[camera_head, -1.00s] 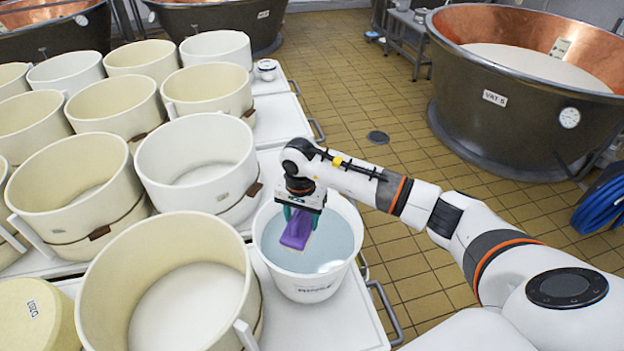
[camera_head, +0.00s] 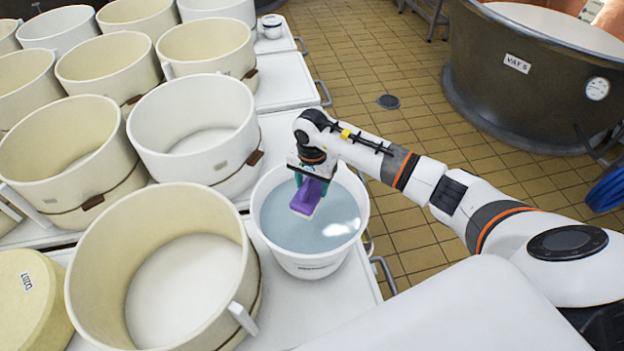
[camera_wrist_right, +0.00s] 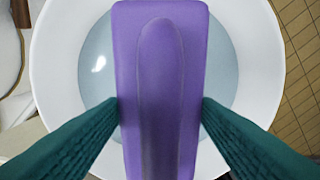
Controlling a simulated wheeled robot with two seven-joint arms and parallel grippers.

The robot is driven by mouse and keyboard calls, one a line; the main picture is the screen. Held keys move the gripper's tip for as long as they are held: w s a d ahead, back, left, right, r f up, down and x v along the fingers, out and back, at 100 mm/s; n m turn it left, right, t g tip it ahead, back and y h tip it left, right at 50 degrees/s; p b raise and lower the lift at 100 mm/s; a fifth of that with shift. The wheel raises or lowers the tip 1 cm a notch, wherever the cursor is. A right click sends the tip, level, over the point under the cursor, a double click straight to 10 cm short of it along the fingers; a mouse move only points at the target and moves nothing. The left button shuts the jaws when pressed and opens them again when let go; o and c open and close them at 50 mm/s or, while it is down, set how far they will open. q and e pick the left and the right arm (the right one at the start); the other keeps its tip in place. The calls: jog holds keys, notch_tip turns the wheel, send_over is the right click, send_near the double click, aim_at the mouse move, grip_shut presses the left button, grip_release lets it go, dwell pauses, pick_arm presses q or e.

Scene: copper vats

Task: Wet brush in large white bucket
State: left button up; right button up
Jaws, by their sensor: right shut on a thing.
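The large white bucket (camera_head: 310,264) stands on a white table and holds bluish water. My right gripper (camera_head: 312,182) is over the bucket, shut on the purple brush (camera_head: 308,197). In the right wrist view the brush (camera_wrist_right: 161,70) sits between the two green fingers and is seen from its handle side, above the bucket (camera_wrist_right: 258,60). The brush's lower end is over the water; I cannot tell whether it touches the surface. My left gripper is not in view.
Several cream and white tubs crowd the left, the nearest tub (camera_head: 85,290) close beside the bucket. A metal handle (camera_head: 385,275) sticks out from the table's right edge. Vat 5 (camera_head: 520,95) stands at the back right. The tiled floor (camera_head: 420,230) is open.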

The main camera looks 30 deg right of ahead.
jog(key=shift+s+a+f+b, duration=0.15)
jog(key=shift+f+b, duration=0.3)
jog(key=shift+f, duration=0.45)
notch_tip(320, 180, down, 9)
jog(key=b, duration=0.7)
jog(key=shift+b, duration=0.3)
jog(key=shift+r, duration=0.15)
dwell(0.5)
notch_tip(320, 180, up, 15)
jog(key=p, duration=0.8)
jog(key=shift+r+p, duration=0.2)
jog(key=shift+p, duration=0.2)
dwell(0.4)
